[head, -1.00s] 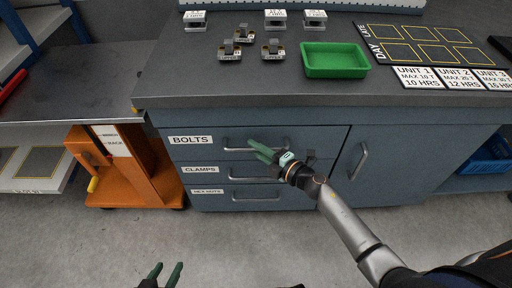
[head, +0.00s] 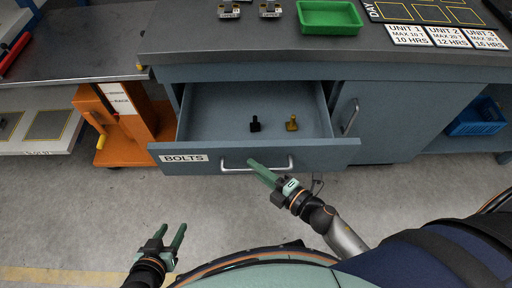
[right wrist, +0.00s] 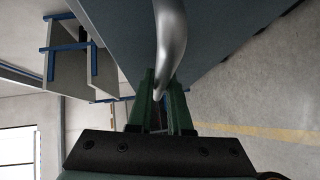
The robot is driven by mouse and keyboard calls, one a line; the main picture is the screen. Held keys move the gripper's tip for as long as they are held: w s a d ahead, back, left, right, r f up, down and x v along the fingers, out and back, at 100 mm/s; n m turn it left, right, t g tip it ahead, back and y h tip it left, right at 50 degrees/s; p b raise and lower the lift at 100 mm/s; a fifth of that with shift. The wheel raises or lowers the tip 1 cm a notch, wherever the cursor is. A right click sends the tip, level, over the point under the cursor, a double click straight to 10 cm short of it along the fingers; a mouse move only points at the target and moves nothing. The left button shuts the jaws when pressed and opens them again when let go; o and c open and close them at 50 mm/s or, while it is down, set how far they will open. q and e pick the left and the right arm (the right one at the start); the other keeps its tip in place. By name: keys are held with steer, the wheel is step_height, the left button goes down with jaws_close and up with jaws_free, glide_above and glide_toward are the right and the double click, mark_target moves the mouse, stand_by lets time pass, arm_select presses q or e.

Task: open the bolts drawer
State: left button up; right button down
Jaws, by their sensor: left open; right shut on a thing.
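The bolts drawer (head: 330,152), labelled BOLTS (head: 185,158), is pulled well out of the blue-grey cabinet. Inside it stand a black bolt-like piece (head: 255,124) and a yellow one (head: 292,122). My right gripper (head: 262,172) is at the drawer's silver bar handle (head: 283,168), its green fingers shut on the bar. The right wrist view shows the handle (right wrist: 170,40) running down between the fingers (right wrist: 160,95). My left gripper (head: 172,240) is open and empty, low over the floor at the left, apart from the drawer.
The worktop (head: 240,50) holds a green tray (head: 328,16), unit signs (head: 433,37) and small metal parts. An orange cart (head: 125,125) stands left of the cabinet. A closed cupboard door (head: 385,115) is at the right. The floor before the drawer is open around my arms.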

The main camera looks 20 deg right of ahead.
steer(key=shift+s+a, duration=0.25)
steer(key=shift+s, duration=0.6)
steer(key=shift+s+a, duration=0.2)
steer(key=shift+s, duration=0.6)
steer(key=c, duration=0.8)
jaws_free()
steer(key=shift+c, duration=0.2)
steer(key=v, duration=1.2)
steer(key=shift+s, duration=0.2)
steer(key=shift+d, duration=0.1)
